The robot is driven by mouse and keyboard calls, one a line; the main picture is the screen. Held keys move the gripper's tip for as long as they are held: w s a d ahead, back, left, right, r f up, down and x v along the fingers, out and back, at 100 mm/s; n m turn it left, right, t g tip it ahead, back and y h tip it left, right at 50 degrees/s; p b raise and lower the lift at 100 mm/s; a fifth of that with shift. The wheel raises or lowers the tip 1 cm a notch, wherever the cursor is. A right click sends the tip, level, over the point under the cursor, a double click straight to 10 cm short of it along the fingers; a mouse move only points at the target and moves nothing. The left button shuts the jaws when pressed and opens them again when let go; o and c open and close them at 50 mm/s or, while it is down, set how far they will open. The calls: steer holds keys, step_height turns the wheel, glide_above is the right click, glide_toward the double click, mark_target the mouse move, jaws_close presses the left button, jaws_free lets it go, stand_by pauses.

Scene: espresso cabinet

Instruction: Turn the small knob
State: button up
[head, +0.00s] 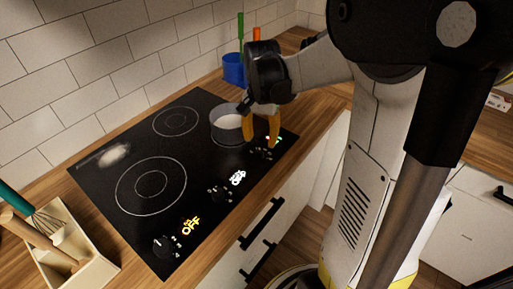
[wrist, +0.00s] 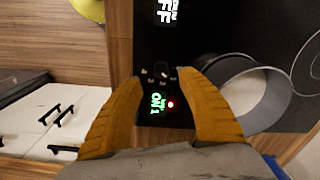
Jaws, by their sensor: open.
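The black cooktop (head: 125,205) carries several knobs along its front edge. A small dark knob (wrist: 158,72) shows in the wrist view between my fingertips, with a green "ON 1" display and a red light beside it. In the head view this knob (head: 262,153) is partly hidden near my fingers. My gripper (head: 261,143) is open above the right end of the cooktop. In the wrist view its orange fingers (wrist: 162,84) straddle the knob; I cannot tell whether they touch it. Another knob (head: 219,193) and a front-left knob (head: 162,244) show "OFF" displays.
A grey pot (head: 226,136) stands close beside my gripper; it shows right of my fingers in the wrist view (wrist: 245,82). A blue utensil holder (head: 233,69) is behind. A utensil box (head: 75,243) stands at left. Drawers with black handles (head: 262,224) lie below.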

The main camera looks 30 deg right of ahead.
mark_target(260, 150)
step_height(260, 150, down, 6)
steer(key=shift+w+f+b, duration=0.15)
steer(key=shift+b, duration=0.85)
jaws_close()
